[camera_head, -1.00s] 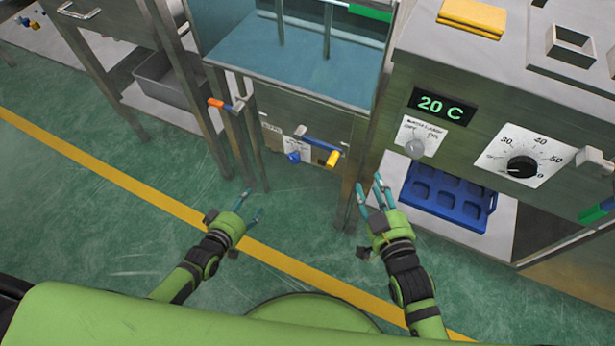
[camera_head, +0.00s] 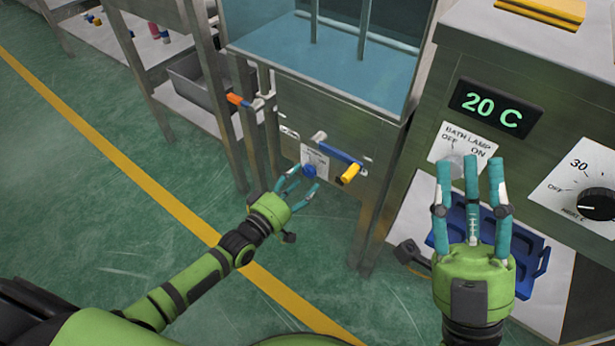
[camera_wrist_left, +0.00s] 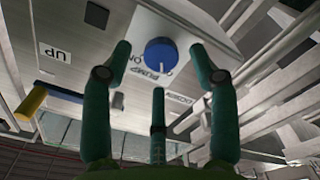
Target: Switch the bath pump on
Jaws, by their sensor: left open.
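The blue pump knob (camera_head: 309,171) sits on a white label plate (camera_head: 316,157) on the front of the steel bath cabinet. In the left wrist view the knob (camera_wrist_left: 160,55) is on its plate marked PUMP and ON, seen upside down, framed between my finger ends. My left gripper (camera_head: 299,183) is open, its fingers spread close in front of the knob; I cannot tell whether any finger touches it. My right gripper (camera_head: 472,185) has its fingers spread and empty, in front of the bath lamp knob (camera_head: 456,163), which it partly hides. The pump knob's exact setting is unclear.
A blue lever with a yellow end (camera_head: 349,173) projects right of the pump knob. An orange-tipped valve handle (camera_head: 238,100) is to the left. The 20 C display (camera_head: 495,107) and heater dial (camera_head: 598,204) are at right. Open green floor lies left.

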